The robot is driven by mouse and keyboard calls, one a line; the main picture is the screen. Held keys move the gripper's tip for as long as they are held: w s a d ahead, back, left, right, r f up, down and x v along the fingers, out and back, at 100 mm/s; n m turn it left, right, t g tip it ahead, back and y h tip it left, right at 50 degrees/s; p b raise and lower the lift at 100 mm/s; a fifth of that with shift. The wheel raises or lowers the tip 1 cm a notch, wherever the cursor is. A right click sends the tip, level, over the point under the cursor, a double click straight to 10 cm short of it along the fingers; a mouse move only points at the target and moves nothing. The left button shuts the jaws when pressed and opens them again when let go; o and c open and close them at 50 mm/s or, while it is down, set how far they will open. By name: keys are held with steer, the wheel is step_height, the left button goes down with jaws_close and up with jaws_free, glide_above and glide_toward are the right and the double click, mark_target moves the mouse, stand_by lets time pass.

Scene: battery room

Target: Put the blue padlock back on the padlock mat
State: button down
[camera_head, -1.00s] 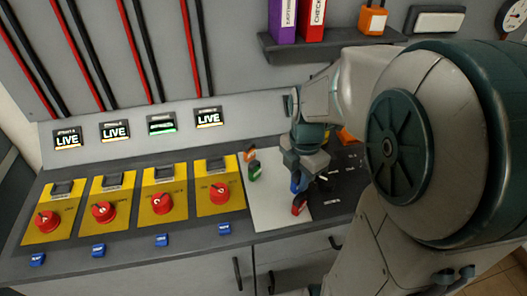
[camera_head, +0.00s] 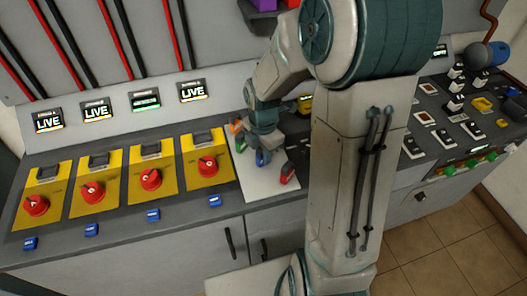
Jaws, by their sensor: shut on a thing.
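The blue padlock (camera_head: 262,158) is in my gripper (camera_head: 262,150), which points down over the pale padlock mat (camera_head: 257,185). I cannot tell whether the padlock touches the mat. A red padlock (camera_head: 287,174) lies near the mat's right side. A green padlock (camera_head: 241,144) and an orange one (camera_head: 237,127) are at the mat's left and back, close beside my gripper. My gripper and wrist hide the middle back of the mat.
Yellow switch panels with red knobs (camera_head: 151,179) fill the bench to the left, with small blue tags (camera_head: 153,214) along its front. Breaker-like blocks (camera_head: 456,84) and a blue-and-grey device (camera_head: 485,54) are at the right. My arm blocks the centre right.

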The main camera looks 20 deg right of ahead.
steer(key=shift+f, duration=0.25)
steer(key=c, duration=1.3)
jaws_free()
steer(key=shift+r, duration=0.1)
steer(key=shift+r, duration=0.1)
